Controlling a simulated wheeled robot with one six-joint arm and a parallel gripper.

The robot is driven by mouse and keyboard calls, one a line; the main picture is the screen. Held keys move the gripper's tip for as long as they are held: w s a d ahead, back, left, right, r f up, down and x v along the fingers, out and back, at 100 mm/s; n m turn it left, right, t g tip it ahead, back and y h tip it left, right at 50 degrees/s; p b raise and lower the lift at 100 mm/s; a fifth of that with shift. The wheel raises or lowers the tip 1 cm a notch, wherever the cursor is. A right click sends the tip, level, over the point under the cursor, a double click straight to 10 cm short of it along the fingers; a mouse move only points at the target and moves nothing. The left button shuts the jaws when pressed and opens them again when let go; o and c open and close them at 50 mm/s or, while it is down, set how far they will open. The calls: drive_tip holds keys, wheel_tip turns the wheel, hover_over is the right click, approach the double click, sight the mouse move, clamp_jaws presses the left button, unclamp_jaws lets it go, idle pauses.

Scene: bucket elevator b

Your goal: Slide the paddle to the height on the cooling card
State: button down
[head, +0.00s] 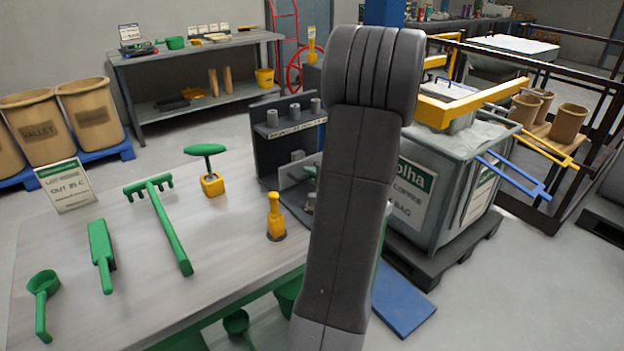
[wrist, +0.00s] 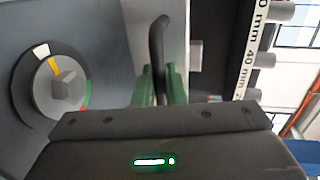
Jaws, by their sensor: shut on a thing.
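In the wrist view, the scale strip (wrist: 257,45) shows "40 mm" beside grey pegs. I cannot tell how this part joins the paddle.
A round dial (wrist: 62,80) with coloured marks is left of the green part. Green tools, a yellow-based stamp (head: 211,183) and a yellow-handled piece (head: 276,215) are on the table (head: 140,285). A grey bin (head: 455,185) stands right of my arm.

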drive_tip(key=c, duration=1.6)
unclamp_jaws()
drive_tip(key=shift+c, duration=0.2)
drive_tip(key=shift+d, duration=0.1)
drive_tip(key=b+v, duration=0.1)
drive_tip(key=v, duration=1.2)
drive_tip(key=shift+s+d, duration=0.15)
drive_tip(key=shift+s, duration=0.2)
drive_tip(key=shift+w+r, duration=0.1)
drive_tip(key=shift+r, duration=0.05)
drive_tip(key=p+x, duration=0.1)
drive_tip(key=x, duration=1.2)
drive_tip(key=shift+w+a, duration=0.25)
drive_tip(key=shift+w, duration=0.05)
